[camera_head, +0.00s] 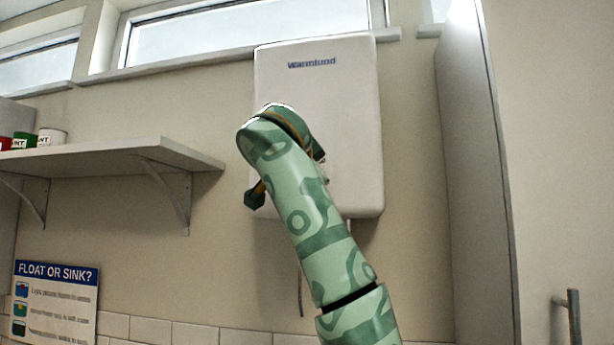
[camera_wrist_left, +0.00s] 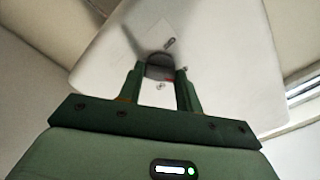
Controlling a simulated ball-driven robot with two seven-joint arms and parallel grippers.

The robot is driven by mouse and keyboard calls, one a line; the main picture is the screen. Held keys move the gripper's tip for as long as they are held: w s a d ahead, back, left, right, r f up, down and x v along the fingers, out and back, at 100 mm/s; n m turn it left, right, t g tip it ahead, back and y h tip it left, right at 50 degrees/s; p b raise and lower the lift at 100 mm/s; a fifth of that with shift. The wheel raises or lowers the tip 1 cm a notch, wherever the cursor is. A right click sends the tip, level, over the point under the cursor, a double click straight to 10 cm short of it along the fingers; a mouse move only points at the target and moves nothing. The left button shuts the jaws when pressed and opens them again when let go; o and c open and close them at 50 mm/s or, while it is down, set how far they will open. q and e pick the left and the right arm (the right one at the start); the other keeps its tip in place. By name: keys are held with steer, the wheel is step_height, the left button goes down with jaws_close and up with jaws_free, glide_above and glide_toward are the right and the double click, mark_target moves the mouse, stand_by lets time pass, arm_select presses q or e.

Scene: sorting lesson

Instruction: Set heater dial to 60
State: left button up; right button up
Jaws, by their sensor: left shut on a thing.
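The white heater (camera_head: 345,120), marked Warmlund, hangs on the wall below the window. My green patterned arm crosses in front of its lower left part and hides the dial in the head view. In the left wrist view the heater's face (camera_wrist_left: 225,75) fills the upper middle. My left gripper (camera_wrist_left: 160,76) has one finger on each side of the dark round dial (camera_wrist_left: 159,60) and is shut on it. The dial's setting cannot be read. My right gripper is in neither view.
A shelf (camera_head: 120,157) with several small cans (camera_head: 51,137) is on the left wall. A Float or Sink poster (camera_head: 55,300) stands below it. A tall pale cabinet (camera_head: 475,180) is right of the heater. Wall between shelf and heater is clear.

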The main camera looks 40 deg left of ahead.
arm_select(q)
steer(key=shift+w+f+m+b, duration=0.1)
steer(key=shift+m+b, duration=1.9)
steer(key=shift+m, duration=5.75)
steer(key=shift+f+m+b, duration=0.1)
steer(key=shift+m+b, duration=1.9)
steer(key=shift+m, duration=5.75)
steer(key=shift+r, duration=0.1)
steer(key=o, duration=1)
steer(key=shift+d, duration=0.1)
